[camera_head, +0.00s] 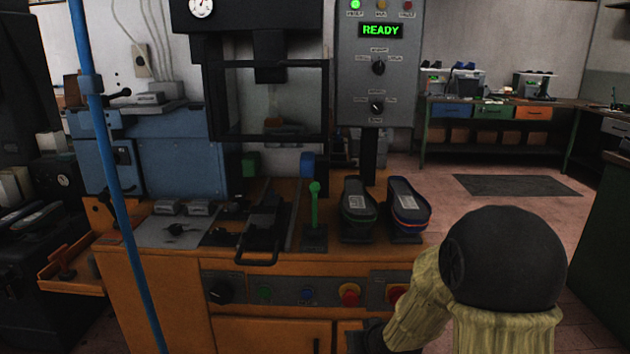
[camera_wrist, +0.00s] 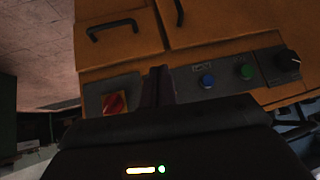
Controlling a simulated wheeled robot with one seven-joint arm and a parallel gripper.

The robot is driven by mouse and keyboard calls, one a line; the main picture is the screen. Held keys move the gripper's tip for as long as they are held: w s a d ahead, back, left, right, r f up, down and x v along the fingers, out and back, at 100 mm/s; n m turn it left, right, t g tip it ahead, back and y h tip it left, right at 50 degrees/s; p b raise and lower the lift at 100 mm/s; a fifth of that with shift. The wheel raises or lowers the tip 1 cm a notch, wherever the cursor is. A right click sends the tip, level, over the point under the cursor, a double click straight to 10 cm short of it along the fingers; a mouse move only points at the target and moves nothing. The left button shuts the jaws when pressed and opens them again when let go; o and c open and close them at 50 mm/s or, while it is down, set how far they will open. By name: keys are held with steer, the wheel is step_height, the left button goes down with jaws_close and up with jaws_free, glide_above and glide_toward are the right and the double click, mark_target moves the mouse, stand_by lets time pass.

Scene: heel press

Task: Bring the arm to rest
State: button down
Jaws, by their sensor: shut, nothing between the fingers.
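My arm reaches in from the lower right in the head view, with a dark round joint and a ribbed tan sleeve. My gripper (camera_wrist: 157,86) shows in the wrist view with its two dark fingers together and nothing between them. It is in front of the orange press cabinet (camera_head: 160,292), facing the control strip with its buttons. The fingertips overlap the strip between the red switch (camera_wrist: 114,104) and the blue button (camera_wrist: 207,81); I cannot tell the gap. In the head view the fingers cannot be made out.
On the bench top stand a green-handled lever (camera_head: 315,210) and two shoe-shaped pieces, one dark (camera_head: 358,210) and one with a blue and orange edge (camera_head: 408,208). A control box (camera_head: 376,65) reads READY. A blue pole (camera_head: 115,190) stands at left. Open floor lies right of the bench.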

steer(key=s+d+r+m+g+h, duration=0.1)
steer(key=s+d+r+g, duration=0.15)
steer(key=s, duration=0.65)
steer(key=s+d+r+g+h, duration=0.1)
steer(key=s+d+g, duration=0.15)
steer(key=s, duration=0.55)
step_height(320, 180, up, 26)
steer(key=p, duration=2.6)
steer(key=shift+a+r+p, duration=0.2)
steer(key=shift+p, duration=0.1)
